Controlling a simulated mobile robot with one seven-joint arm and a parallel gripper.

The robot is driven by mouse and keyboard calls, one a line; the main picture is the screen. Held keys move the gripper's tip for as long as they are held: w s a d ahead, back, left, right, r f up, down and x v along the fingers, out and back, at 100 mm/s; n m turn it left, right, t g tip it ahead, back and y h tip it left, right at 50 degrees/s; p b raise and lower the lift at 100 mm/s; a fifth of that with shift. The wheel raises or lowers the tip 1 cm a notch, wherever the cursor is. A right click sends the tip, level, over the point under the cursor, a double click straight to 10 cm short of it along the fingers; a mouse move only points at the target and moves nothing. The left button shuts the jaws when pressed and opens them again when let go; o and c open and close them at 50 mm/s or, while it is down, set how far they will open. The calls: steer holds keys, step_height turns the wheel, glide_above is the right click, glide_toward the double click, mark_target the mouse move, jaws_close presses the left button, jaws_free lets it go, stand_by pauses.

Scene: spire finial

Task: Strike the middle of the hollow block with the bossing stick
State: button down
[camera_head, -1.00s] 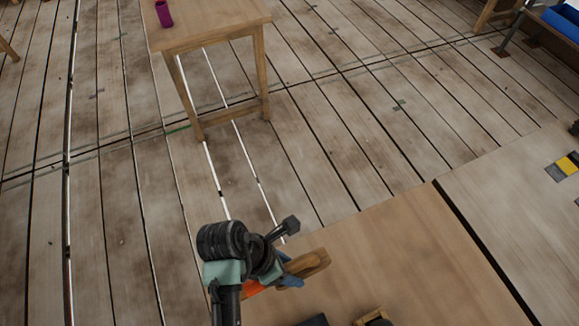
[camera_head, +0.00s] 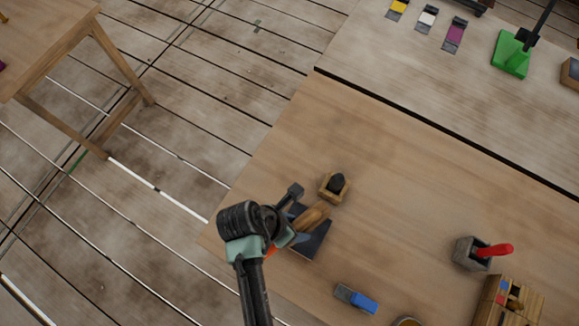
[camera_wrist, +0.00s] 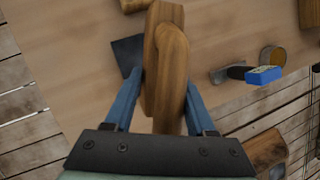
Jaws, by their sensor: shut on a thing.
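My gripper (camera_head: 299,232) is shut on a wooden stick (camera_head: 313,216), which I take to be the bossing stick. In the wrist view the stick (camera_wrist: 166,65) stands between the blue fingers (camera_wrist: 160,95) and reaches beyond them. In the head view it is over or beside a dark flat plate (camera_head: 316,245) on the table; I cannot tell the height. A small square wooden block (camera_head: 327,194) with a dark rounded thing in or on it is just beyond the stick, apparently the hollow block.
A blue-and-grey tool (camera_head: 357,298) lies near the front. A grey holder (camera_head: 468,255) with a red handle and a wooden rack (camera_head: 500,305) stand at the right. A second table (camera_head: 420,70) bears colour swatches and a green tool (camera_head: 511,55). The middle of the wooden table (camera_head: 400,180) is clear.

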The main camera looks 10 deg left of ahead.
steer(key=f+b, duration=0.3)
steer(key=shift+w+f+b, duration=0.15)
steer(key=shift+w+b, duration=0.05)
steer(key=shift+b, duration=0.1)
steer(key=shift+f+b, duration=0.85)
steer(key=shift+b, duration=0.35)
steer(key=shift+f+b, duration=0.7)
steer(key=shift+f, duration=1.25)
steer(key=shift+r, duration=0.1)
step_height(320, 180, up, 4)
steer(key=p, duration=0.5)
steer(key=shift+r+p, duration=0.2)
steer(key=shift+p, duration=0.2)
steer(key=shift+f, duration=0.1)
